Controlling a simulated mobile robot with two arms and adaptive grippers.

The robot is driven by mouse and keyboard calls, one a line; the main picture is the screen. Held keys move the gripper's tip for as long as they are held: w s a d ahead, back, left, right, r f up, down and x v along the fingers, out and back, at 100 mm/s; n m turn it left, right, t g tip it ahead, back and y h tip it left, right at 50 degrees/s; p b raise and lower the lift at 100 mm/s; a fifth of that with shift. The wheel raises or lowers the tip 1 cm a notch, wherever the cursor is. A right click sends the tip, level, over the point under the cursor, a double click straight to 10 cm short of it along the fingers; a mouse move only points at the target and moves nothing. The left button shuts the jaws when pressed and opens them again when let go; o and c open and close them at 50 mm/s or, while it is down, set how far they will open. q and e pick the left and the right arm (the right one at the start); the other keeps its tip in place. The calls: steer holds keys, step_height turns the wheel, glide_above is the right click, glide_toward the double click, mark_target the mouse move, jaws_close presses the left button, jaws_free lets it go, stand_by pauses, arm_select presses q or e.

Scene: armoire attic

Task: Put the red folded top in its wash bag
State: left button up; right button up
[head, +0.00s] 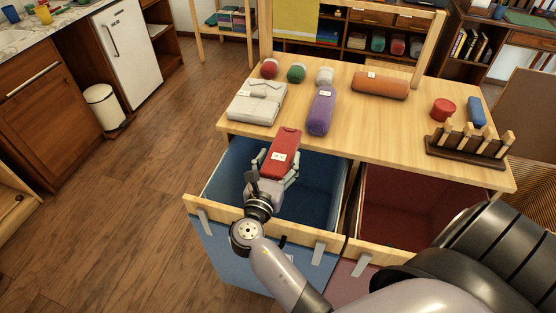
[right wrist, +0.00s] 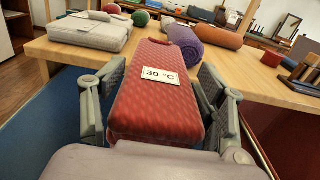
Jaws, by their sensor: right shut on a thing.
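The red folded top (head: 284,143) has a white label; the right wrist view shows the top (right wrist: 152,108) with "30 °C" on that label. My right gripper (head: 274,174) is shut on it, one finger along each side. It holds the top above the back part of the open blue bag compartment (head: 322,190), close to the table's front edge. An open red bag compartment (head: 405,205) is to the right of the blue one. I cannot read any marking on either compartment's front. My left gripper is not in view.
On the wooden table (head: 390,125) lie a white folded item (head: 258,103), a purple roll (head: 320,112), an orange roll (head: 380,86) and several small balls. A dark wooden rack (head: 464,153) stands at the right. Both compartments look empty where visible. Open floor (head: 120,190) is at left.

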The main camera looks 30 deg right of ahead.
steer(key=shift+f, duration=0.35)
steer(key=shift+r, duration=0.1)
steer(key=o, duration=1.4)
steer(key=shift+c, duration=0.2)
